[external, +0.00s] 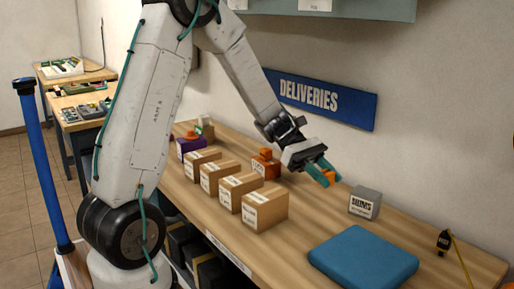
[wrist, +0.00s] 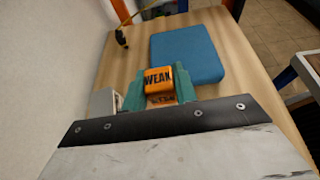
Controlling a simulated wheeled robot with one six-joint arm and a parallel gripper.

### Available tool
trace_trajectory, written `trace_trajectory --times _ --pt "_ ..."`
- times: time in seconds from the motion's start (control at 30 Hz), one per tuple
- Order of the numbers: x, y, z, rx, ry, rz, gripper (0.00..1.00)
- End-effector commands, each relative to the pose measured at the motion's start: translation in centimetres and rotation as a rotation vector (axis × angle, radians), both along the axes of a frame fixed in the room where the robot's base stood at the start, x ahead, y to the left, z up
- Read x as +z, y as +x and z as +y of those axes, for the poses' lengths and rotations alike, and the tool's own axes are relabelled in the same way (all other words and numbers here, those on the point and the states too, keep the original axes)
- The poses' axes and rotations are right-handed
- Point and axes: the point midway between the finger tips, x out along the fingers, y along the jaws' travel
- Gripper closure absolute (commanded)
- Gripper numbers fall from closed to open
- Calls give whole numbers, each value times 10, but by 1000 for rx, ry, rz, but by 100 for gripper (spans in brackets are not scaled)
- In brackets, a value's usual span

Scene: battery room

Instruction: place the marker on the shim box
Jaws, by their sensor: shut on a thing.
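An orange marker (wrist: 158,79) with the dark word "WEAK" is between the teal fingers of my gripper (wrist: 159,92) in the wrist view. In the external view my gripper (external: 324,173) is shut on it above the bench, and only a bit of orange (external: 331,175) shows. The shim box (external: 364,203) is a small grey box labelled "SHIMS" on the bench, to the right of and lower than my gripper. In the wrist view the grey box (wrist: 103,101) shows partly, left of the fingers, apart from the marker. Its top looks bare in the external view.
A blue pad (external: 363,257) lies in front of the shim box. A row of cardboard boxes (external: 264,207) stands left of it. An orange box (external: 265,166) and a purple box (external: 190,148) stand behind. A dark-and-yellow item (external: 444,241) lies at right, and the wall is close behind.

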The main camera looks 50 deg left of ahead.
Motion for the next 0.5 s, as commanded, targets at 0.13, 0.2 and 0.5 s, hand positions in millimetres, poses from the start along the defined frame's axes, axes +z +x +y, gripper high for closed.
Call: trace_trajectory --times 0.13,0.2,0.5 --pt "-7 -11 -3 -34 -1 0 93" --pt "-8 -1 -5 -50 0 -1 93" --pt "-15 77 -17 -51 0 0 93"
